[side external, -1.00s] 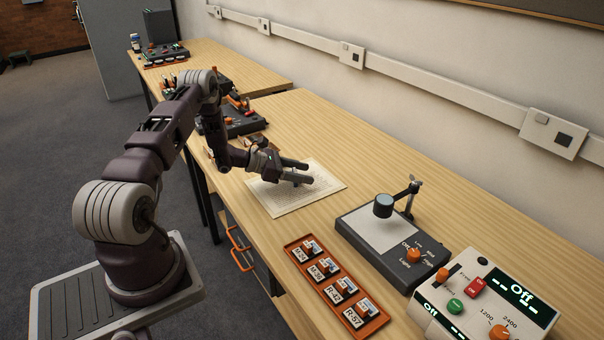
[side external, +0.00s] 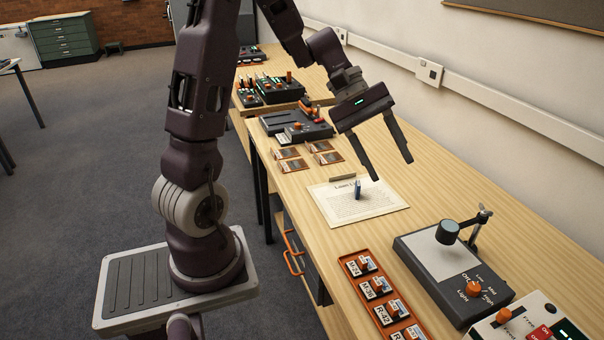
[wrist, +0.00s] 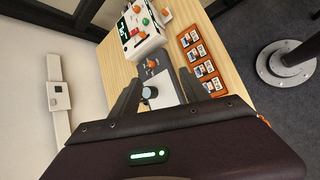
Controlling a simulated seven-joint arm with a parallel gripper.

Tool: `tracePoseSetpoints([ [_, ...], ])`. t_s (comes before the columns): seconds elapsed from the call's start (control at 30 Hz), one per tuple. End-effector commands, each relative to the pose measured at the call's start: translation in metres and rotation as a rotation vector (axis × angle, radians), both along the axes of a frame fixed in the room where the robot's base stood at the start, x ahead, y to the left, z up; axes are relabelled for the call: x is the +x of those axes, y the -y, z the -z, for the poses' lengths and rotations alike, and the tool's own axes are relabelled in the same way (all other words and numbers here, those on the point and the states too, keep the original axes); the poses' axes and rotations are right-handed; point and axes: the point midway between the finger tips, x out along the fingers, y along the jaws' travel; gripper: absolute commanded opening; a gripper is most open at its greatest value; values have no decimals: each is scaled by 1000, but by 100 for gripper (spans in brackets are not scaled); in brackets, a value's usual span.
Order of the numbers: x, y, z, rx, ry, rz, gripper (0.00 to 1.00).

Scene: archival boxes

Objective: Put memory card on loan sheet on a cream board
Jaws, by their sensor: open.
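The loan sheet (side external: 340,212) is a cream printed board lying flat on the wooden bench. In the wrist view my open fingers (wrist: 155,95) frame the lamp device, and the sheet is not visible there.
An orange tray (side external: 345,260) with several labelled pieces lies in front. A grey lamp device (side external: 415,262) and a white control box (side external: 490,325) stand to the right. Several brown cards (side external: 292,165) and a dark device (side external: 297,125) lie behind. A small bar (side external: 342,178) lies at the sheet's back edge.

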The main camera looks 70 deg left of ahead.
Motion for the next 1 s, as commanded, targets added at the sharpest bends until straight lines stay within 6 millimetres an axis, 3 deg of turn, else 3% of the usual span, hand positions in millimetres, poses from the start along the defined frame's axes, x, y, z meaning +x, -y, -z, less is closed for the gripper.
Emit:
tracePoseSetpoints([
  [0.03,-29,33,-20,135,64,166,54],
  [0.13,-97,72,-40,433,202,493,54],
  [0.2,-137,80,-46,629,312,676,54],
  [0.33,-182,73,-49,907,486,891,54],
  [0.5,-198,64,-50,1055,584,982,54],
  [1.0,-198,63,-50,1059,584,982,54],
])
